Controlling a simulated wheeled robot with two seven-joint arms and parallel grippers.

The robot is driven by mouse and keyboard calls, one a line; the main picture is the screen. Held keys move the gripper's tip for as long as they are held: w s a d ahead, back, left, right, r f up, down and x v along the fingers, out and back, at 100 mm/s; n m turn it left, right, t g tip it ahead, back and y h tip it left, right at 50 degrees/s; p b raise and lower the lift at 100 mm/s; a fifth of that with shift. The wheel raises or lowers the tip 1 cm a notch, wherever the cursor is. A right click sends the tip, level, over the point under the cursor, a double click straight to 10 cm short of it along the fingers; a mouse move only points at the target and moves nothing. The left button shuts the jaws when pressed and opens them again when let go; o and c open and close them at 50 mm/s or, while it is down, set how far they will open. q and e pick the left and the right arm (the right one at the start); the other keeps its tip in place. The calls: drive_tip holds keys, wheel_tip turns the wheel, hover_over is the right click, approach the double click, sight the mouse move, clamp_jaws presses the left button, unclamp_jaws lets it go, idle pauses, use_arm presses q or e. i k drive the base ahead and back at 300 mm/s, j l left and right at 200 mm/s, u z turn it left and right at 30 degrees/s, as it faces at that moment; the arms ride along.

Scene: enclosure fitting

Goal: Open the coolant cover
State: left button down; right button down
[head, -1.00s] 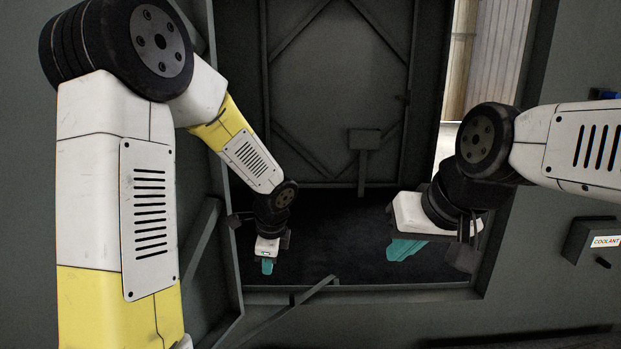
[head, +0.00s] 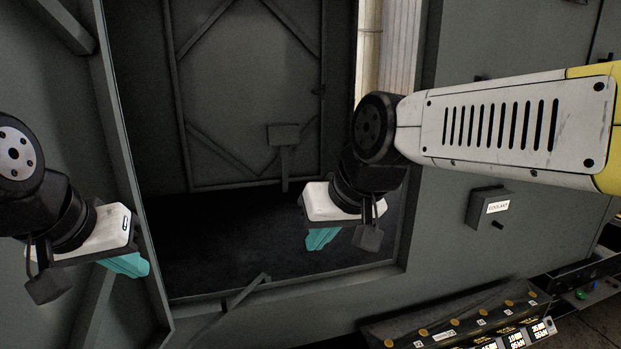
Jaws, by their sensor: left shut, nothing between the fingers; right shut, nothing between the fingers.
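The coolant cover (head: 487,211) is a small dark box with a white label on the grey wall, right of the opening. It looks closed, with a small dark knob (head: 498,223) at its lower right. My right gripper (head: 321,238), with teal fingers, is shut and empty in front of the opening, left of the cover and apart from it. My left gripper (head: 128,264), also teal-fingered, is shut and empty at the far left, by the opening's left edge. The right fingertips are partly hidden behind the hand.
The large opening (head: 225,240) has a raised frame, and a bar (head: 240,292) crosses its lower edge. A control panel (head: 465,325) with several knobs and lit displays stands below the cover. A green button (head: 581,295) sits to its right. The wall around the cover is clear.

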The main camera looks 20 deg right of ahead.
sight(489, 208)
drive_tip(key=z, duration=1.9)
drive_tip(key=i+l, duration=0.2)
drive_tip(key=i, duration=0.35)
drive_tip(key=i+l+u, duration=0.1)
drive_tip(key=i, duration=0.4)
